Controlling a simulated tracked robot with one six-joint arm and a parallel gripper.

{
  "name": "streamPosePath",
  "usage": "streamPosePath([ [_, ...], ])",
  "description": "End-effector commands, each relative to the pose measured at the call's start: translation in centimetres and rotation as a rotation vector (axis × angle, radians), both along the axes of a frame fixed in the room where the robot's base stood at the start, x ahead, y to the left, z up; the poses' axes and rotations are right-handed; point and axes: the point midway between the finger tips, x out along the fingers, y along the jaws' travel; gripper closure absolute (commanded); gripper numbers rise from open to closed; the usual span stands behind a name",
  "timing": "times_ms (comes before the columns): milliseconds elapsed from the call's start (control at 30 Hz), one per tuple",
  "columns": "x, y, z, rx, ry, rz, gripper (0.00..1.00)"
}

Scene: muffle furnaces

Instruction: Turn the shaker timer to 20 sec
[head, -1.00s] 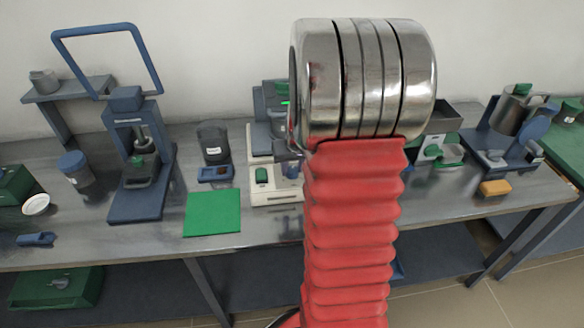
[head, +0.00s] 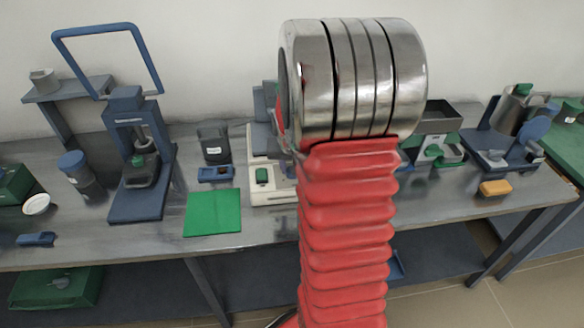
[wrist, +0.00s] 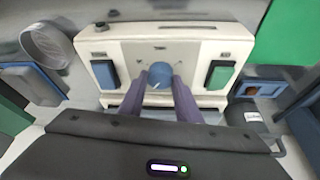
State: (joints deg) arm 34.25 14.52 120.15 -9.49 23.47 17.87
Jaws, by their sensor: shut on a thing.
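The shaker's cream front panel (wrist: 140,52) fills the middle of the wrist view, with a round blue timer knob (wrist: 160,72) at its centre. A pale pointer line shows on the knob; the scale marks are too small to read. My gripper (wrist: 160,83) is shut on the knob, one grey-purple finger on each side. A blue switch (wrist: 105,74) is left of the knob and a green switch (wrist: 219,75) right of it. In the head view the shaker (head: 262,188) stands mid-bench, partly hidden by my red arm, which also hides my gripper.
A green mat (head: 212,212) lies left of the shaker, with a dark container (head: 213,146) and a small blue device (head: 215,173) behind it. A blue press (head: 140,165) stands farther left.

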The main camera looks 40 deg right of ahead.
Motion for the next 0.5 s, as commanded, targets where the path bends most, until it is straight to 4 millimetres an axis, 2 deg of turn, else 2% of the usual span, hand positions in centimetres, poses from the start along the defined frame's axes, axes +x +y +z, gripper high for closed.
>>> streamPosePath([
  [500, 0.12, 0.3, -0.05, 0.002, 0.0, -0.069, 0.92],
])
